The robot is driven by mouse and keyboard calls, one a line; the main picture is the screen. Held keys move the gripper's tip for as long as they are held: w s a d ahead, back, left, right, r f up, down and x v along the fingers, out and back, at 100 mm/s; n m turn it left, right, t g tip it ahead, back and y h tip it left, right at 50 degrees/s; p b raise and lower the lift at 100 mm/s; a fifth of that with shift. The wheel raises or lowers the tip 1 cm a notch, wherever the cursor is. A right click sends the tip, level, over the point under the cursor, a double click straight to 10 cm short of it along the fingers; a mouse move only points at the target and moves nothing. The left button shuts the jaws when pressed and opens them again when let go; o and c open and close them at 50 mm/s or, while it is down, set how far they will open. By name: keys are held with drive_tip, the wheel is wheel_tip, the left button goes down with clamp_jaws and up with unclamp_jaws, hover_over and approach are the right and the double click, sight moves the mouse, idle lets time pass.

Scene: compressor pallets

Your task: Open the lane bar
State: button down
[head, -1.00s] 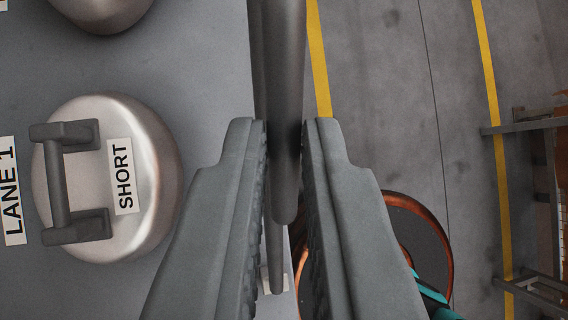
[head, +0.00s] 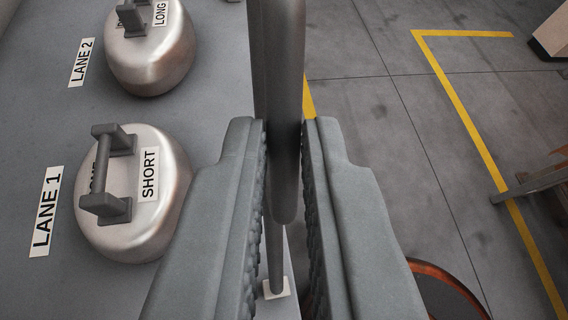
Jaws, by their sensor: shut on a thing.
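The lane bar (head: 284,190) is a grey metal bar running from the top of the head view down between my gripper's fingers. My gripper (head: 284,150) is shut on the bar, one ridged grey finger on each side. A thinner grey rod (head: 274,255) shows below the bar's rounded end, meeting a small pale plate (head: 277,288). The parts of the bar behind the fingers are hidden.
On the grey deck (head: 40,130) to the left stand a compressor labelled SHORT (head: 150,225) by the LANE 1 label (head: 46,211) and one labelled LONG (head: 165,65) by the LANE 2 label (head: 80,62). The floor (head: 380,120) at right has yellow lines. An orange-rimmed round object (head: 450,280) is lower right.

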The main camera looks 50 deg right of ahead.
drive_tip(key=shift+s+a, duration=0.1)
idle(0.3)
drive_tip(key=c, duration=1.5)
unclamp_jaws()
drive_tip(key=v, duration=1.7)
drive_tip(key=shift+s+a+f, duration=0.1)
drive_tip(key=shift+s+a, duration=0.1)
